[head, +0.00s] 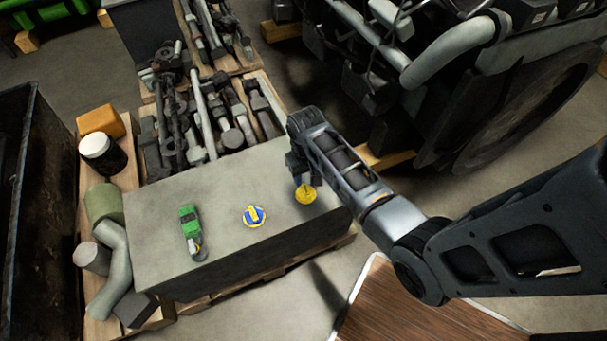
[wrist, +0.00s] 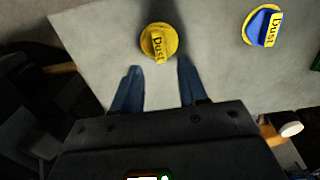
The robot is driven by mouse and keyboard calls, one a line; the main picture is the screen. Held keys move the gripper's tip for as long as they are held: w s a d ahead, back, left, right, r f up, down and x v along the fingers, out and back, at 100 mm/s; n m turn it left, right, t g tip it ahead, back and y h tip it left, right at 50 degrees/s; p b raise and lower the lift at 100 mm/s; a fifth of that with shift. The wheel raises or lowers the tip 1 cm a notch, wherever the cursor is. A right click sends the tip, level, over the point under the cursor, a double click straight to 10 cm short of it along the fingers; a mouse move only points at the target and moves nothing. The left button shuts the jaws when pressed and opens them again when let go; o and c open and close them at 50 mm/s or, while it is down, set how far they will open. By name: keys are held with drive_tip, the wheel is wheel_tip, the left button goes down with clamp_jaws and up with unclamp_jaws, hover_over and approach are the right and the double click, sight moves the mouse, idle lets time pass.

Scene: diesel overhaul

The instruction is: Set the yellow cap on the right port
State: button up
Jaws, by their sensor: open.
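A plain yellow cap (head: 305,194) sits on the right part of the grey bench top (head: 190,262). In the wrist view the yellow cap (wrist: 157,38) is round, with a raised tab lettered "Dust". My gripper (head: 299,178) is over the bench at this cap and partly covers it in the head view. In the wrist view my gripper (wrist: 158,68) is open, with the cap just beyond the fingertips and nothing held. A blue-and-yellow cap (head: 254,216) lies to the left; it also shows in the wrist view (wrist: 262,26). I cannot make out the right port.
A green device (head: 190,232) lies on the bench's left part. Metal parts fill a pallet (head: 205,115) behind. A large engine (head: 400,90) stands at the upper right. Pipes and cans (head: 105,225) line the left side. The bench middle has free room.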

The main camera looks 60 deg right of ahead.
sight(306, 190)
wheel_tip(306, 190, down, 5)
drive_tip(key=b, duration=0.4)
drive_tip(key=shift+d+f+b, duration=0.1)
drive_tip(key=shift+f+b, duration=0.45)
drive_tip(key=shift+f, duration=0.6)
drive_tip(key=shift+c, duration=0.4)
clamp_jaws()
